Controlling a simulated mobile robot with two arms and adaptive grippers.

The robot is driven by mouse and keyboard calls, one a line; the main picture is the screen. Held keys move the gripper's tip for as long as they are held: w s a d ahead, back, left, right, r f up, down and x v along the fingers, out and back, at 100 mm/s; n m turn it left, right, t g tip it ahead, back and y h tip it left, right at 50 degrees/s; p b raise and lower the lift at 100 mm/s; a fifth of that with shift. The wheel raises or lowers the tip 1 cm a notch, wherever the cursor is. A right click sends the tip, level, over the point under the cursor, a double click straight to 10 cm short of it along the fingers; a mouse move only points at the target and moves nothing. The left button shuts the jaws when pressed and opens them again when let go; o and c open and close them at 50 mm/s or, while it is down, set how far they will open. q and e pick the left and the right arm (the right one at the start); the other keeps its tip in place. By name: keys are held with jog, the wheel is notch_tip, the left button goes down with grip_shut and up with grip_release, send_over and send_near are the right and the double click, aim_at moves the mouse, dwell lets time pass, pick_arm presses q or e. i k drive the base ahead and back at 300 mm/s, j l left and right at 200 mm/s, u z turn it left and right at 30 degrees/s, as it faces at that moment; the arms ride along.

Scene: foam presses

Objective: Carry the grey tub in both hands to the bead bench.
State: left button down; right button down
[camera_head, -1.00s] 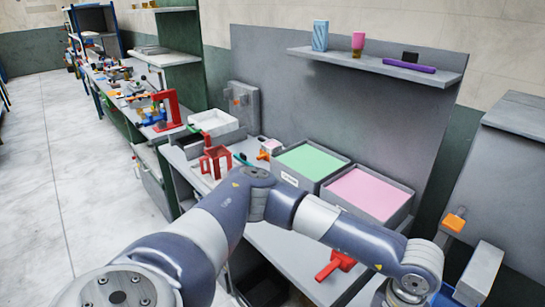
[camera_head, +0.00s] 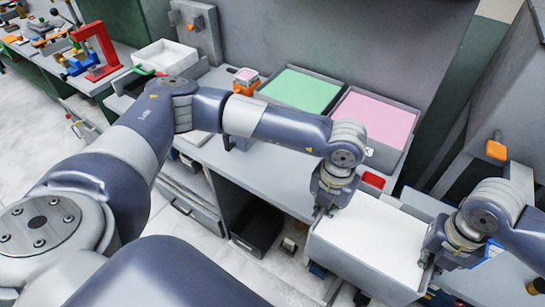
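A grey tub (camera_head: 318,245) with a flat white inside or filling sits low at the right of the view, near the front of the bench. My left gripper (camera_head: 322,210) points down at its left back corner, at the rim. My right gripper (camera_head: 428,262) is at its right wall, by the rim. Both overlap the tub's edges. The fingertips are small and partly hidden, so I cannot tell whether they are closed on the walls. Whether the tub rests on something is also unclear. No bench is clearly marked as the bead bench.
Two grey trays, one with green filling (camera_head: 300,90) and one with pink (camera_head: 375,124), stand at the back of the bench (camera_head: 255,170). A red part (camera_head: 373,180) lies behind the tub. A white bin (camera_head: 165,56) and red press (camera_head: 96,50) stand left. A black box (camera_head: 258,230) is below.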

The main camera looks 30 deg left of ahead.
aim_at(294, 170)
jog(key=i+j, duration=0.1)
jog(key=j, duration=1.2)
jog(key=i+j, duration=0.2)
jog(key=i, duration=0.35)
